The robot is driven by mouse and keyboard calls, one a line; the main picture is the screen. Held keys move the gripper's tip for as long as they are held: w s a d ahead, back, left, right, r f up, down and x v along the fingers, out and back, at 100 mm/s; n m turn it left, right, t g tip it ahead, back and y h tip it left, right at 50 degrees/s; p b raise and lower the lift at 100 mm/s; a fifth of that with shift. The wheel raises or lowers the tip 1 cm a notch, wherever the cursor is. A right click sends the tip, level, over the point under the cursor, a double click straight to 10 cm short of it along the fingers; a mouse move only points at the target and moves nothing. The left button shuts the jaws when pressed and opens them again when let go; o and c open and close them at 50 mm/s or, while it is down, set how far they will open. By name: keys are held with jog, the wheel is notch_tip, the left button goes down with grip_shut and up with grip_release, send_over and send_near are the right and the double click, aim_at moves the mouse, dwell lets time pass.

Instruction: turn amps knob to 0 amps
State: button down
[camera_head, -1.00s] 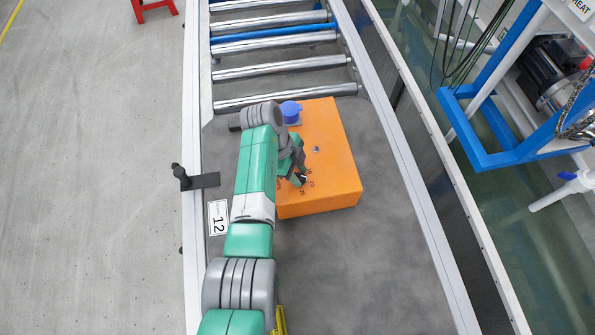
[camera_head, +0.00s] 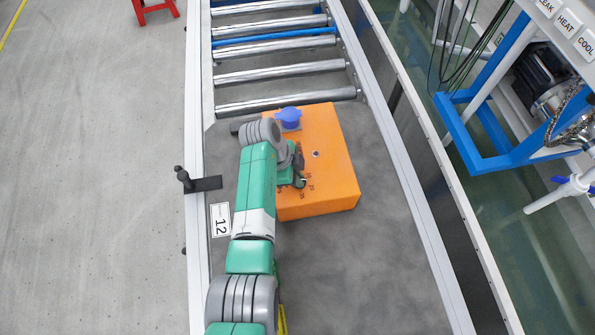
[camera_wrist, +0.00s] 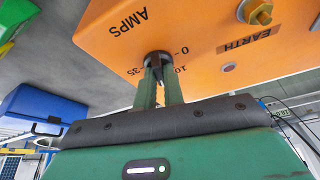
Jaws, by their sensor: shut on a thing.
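The orange box (camera_head: 335,165) lies on the grey surface below the rollers and also fills the upper wrist view (camera_wrist: 205,25). The amps knob (camera_wrist: 157,58) is small, dark and round, on the box face near the "AMPS" lettering. Marks "0", "10" and "35" show around it. My gripper (camera_wrist: 158,72) is shut on the knob, its two green fingers on either side. In the head view my gripper (camera_head: 299,181) is at the box's lower left, and the knob is hidden there. I cannot tell which mark the knob points to.
A blue capped socket (camera_head: 289,118) sits at the box's upper left. A metal stud (camera_wrist: 260,14) and an "EARTH" label (camera_wrist: 247,40) are beside the knob. Rollers (camera_head: 285,72) lie above the box, with a blue frame (camera_head: 500,150) to the right.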

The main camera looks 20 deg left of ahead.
jog(key=n+p, duration=0.1)
jog(key=n, duration=0.1)
jog(key=n+t+y+p, duration=0.1)
jog(key=p, duration=0.1)
jog(key=n+p, duration=0.1)
jog(key=n, duration=0.1)
jog(key=shift+s+d+r+n+t, duration=0.1)
jog(key=shift+s+r+n+t, duration=0.05)
jog(key=shift+r+n+t, duration=0.2)
jog(key=n+y+p, duration=0.1)
jog(key=n+p, duration=0.1)
jog(key=n, duration=0.1)
jog(key=n+t+y+p, duration=0.1)
jog(key=n, duration=0.2)
jog(key=shift+d+f+p, duration=0.15)
jog(key=shift+p, duration=0.25)
jog(key=n+y+p, duration=0.1)
jog(key=n+y, duration=0.1)
jog(key=n, duration=0.2)
jog(key=shift+d+f+n, duration=0.1)
jog(key=shift+d+n, duration=0.05)
jog(key=shift+n, duration=0.2)
jog(key=shift+n+g+y, duration=0.25)
jog(key=shift+n+y, duration=0.65)
jog(key=shift+n, duration=1.2)
jog(key=shift+f, duration=0.1)
jog(key=c, duration=1.5)
grip_release()
jog(key=p+v, duration=0.2)
jog(key=v, duration=0.6)
